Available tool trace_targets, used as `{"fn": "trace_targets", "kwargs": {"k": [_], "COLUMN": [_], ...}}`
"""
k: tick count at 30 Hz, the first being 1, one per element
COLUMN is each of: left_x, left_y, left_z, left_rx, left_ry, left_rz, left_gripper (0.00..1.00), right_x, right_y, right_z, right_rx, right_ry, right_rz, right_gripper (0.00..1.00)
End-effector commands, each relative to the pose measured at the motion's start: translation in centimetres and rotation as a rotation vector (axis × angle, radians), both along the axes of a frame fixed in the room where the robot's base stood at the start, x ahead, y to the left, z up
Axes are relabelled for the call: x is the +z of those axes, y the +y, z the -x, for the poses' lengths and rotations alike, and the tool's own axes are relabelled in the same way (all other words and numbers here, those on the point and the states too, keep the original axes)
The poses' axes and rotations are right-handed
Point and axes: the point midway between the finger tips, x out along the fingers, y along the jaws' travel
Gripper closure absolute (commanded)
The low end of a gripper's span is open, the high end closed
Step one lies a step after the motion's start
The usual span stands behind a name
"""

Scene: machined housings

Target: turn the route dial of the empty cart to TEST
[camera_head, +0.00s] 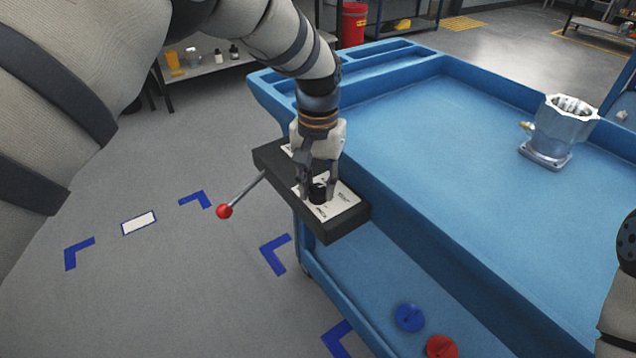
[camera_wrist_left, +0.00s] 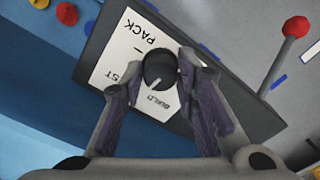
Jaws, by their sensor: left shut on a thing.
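The route dial is a black round knob (camera_head: 318,193) on a white label plate (camera_head: 343,199), fixed to a dark control box (camera_head: 330,229) at the near left corner of the blue cart (camera_head: 425,140). My left gripper (camera_head: 317,188) reaches down from above and is shut on the knob. In the left wrist view the knob (camera_wrist_left: 160,68) sits between the fingers (camera_wrist_left: 153,78). PACK, BUILD and a partly hidden word ending in ST show around it. A pale pointer line shows on the knob; I cannot tell which word it marks. My right gripper is not in view.
A lever with a red ball (camera_head: 224,211) sticks out left of the box. A metal housing (camera_head: 559,131) stands on the cart's top tray. Floor to the left is open, with blue corner marks.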

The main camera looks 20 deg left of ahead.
Motion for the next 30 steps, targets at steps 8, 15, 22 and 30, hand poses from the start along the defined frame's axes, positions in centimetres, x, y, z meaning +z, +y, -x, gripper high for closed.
{"fn": "trace_targets", "kwargs": {"k": [8,15,22,30], "left_x": [-0.19,-0.19,-0.20,-0.20], "left_y": [0.03,0.01,0.04,0.05], "left_z": [0.11,0.11,0.11,0.12], "left_rx": [-0.200,-0.309,-0.358,-0.367], "left_ry": [0.005,0.005,0.005,0.005], "left_rz": [0.000,0.001,0.000,0.000], "left_gripper": [1.00,1.00,1.00,1.00], "right_x": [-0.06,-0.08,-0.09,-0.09], "right_y": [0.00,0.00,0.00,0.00], "right_z": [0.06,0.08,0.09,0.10], "right_rx": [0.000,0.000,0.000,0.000], "right_ry": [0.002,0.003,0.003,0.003], "right_rz": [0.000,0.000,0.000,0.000], "right_gripper": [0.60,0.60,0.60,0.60]}}
